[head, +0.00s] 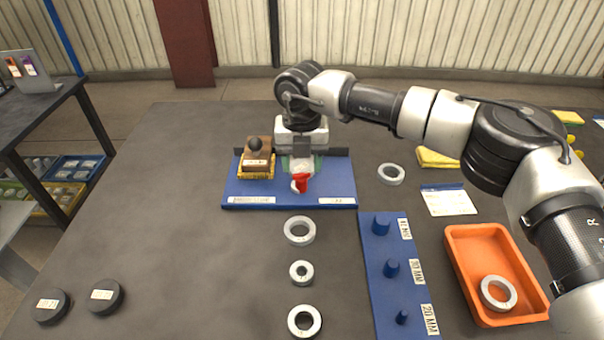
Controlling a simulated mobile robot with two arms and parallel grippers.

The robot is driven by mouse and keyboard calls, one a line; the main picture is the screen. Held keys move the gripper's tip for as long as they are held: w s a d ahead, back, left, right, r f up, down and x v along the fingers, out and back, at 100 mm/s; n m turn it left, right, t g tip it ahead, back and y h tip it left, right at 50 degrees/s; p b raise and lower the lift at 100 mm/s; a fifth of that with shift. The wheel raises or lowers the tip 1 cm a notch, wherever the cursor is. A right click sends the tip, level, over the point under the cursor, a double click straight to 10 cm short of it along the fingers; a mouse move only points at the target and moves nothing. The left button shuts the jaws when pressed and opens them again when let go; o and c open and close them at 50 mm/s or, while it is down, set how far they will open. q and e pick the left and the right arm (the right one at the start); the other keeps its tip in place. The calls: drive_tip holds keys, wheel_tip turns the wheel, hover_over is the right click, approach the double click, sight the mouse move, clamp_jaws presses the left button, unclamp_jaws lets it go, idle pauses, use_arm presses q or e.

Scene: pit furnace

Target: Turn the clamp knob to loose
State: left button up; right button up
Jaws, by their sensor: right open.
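A clamp fixture on a blue base plate (240,190) stands at the back middle of the table. A red knob (300,184) shows at the front of it, with a pale part beside it. My right gripper (301,166) is open and points down at the red knob, right over or around it. I cannot tell whether the fingers touch the knob. The gripper hides part of the fixture behind it. A brown block with a round black knob (255,144) and a yellow base stands on the plate's left side. My left gripper is not in view.
Several grey rings lie on the table, one (300,230) just in front of the plate. A blue peg board (377,260) and an orange tray (457,262) with a ring are at right. Two black discs (105,296) lie front left.

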sight(301, 174)
drive_tip(key=shift+f, duration=2.05)
drive_tip(key=c, duration=0.6)
drive_tip(key=shift+c, duration=0.2)
